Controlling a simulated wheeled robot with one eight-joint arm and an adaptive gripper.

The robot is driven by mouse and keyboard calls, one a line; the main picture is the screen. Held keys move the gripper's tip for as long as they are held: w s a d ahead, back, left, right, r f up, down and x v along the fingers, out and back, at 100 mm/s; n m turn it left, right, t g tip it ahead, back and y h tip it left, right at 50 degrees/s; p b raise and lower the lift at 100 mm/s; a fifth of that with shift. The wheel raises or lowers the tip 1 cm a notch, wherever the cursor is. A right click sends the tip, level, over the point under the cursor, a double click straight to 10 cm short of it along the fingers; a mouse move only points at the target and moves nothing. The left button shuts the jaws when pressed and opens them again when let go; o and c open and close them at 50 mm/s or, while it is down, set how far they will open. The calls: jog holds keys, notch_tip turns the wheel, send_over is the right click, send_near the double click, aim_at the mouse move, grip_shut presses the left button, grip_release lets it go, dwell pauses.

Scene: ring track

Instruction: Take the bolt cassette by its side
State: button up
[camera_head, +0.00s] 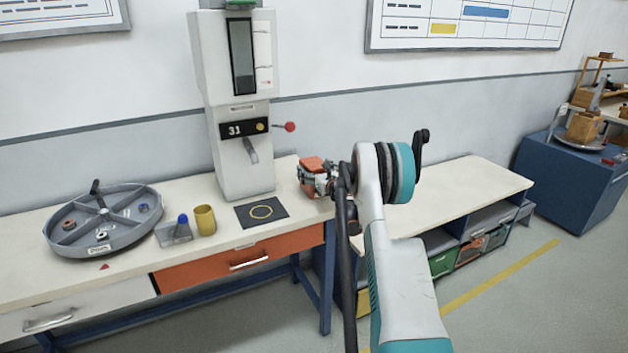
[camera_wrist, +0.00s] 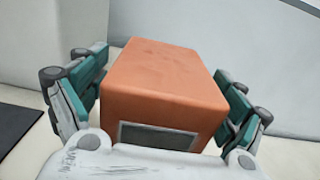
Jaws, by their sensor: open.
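The bolt cassette (camera_wrist: 165,90), an orange box with a grey label frame on its near face, fills the middle of the wrist view. It also shows as an orange block (camera_head: 311,163) at the back right end of the workbench in the head view, partly hidden by my gripper. My gripper (camera_head: 322,182) is open, with a teal-padded finger on the left and right of the cassette in the wrist view. A narrow gap shows beside the left finger. Contact on the right is hard to tell.
The white workbench (camera_head: 140,262) carries a grey machine (camera_head: 238,110) with a red-knobbed lever, a round divided tray (camera_head: 103,245), a yellow cup (camera_head: 205,219) and a dark mat (camera_head: 262,223) with a yellow ring. A lower bench (camera_head: 450,205) stands to the right, its top clear.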

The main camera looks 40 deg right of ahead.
jog(key=c, duration=1.7)
